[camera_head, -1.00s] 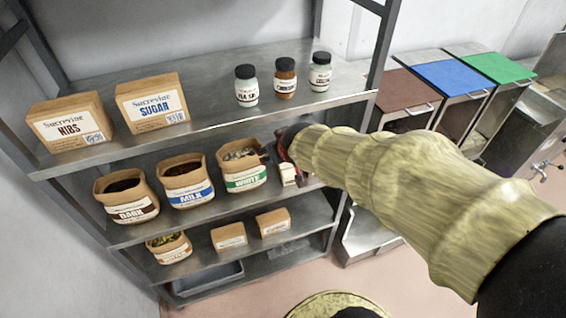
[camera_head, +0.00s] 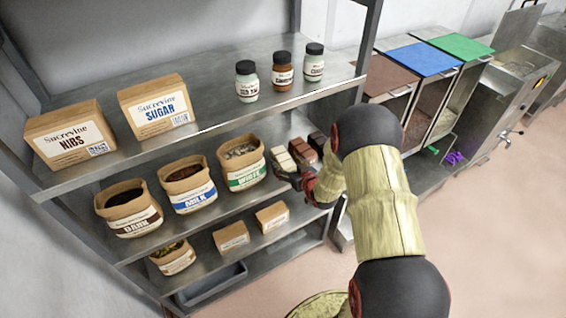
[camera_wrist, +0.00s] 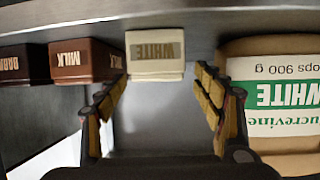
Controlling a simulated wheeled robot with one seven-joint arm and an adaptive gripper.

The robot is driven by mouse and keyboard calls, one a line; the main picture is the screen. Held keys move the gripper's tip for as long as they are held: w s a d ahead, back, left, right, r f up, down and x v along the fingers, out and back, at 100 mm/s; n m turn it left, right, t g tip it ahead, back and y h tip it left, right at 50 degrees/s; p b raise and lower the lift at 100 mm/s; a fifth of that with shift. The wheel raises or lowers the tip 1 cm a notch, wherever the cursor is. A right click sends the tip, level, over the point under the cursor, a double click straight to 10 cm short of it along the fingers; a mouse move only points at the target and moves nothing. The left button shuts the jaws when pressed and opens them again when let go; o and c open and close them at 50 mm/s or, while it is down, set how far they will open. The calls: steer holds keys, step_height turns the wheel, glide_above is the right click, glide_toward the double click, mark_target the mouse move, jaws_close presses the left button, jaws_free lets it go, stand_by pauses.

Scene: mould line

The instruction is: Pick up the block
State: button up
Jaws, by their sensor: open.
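A cream block labelled WHITE (camera_wrist: 155,60) stands on the middle shelf; it also shows in the head view (camera_head: 281,158). A brown block labelled MILK (camera_wrist: 85,62) and a darker block labelled DARK (camera_wrist: 22,65) stand beside it; in the head view they are to its right. My gripper (camera_wrist: 160,84) is open and empty, pointing at the WHITE block, one finger towards each side of it. I cannot tell whether the fingertips reach past its front face. In the head view my gripper (camera_head: 288,180) is at the middle shelf's front, partly hidden by my arm.
The WHITE bag (camera_head: 241,165) stands close beside my gripper, on the right in the wrist view. The MILK bag (camera_head: 187,184) and DARK bag (camera_head: 129,208) are further left. Jars (camera_head: 283,72) stand on the shelf above; small boxes (camera_head: 272,217) are below.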

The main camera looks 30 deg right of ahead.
steer(key=b+x, duration=0.1)
steer(key=x, duration=0.4)
steer(key=shift+d, duration=0.1)
steer(key=c, duration=1.7)
steer(key=shift+w, duration=0.1)
steer(key=shift+c, duration=0.4)
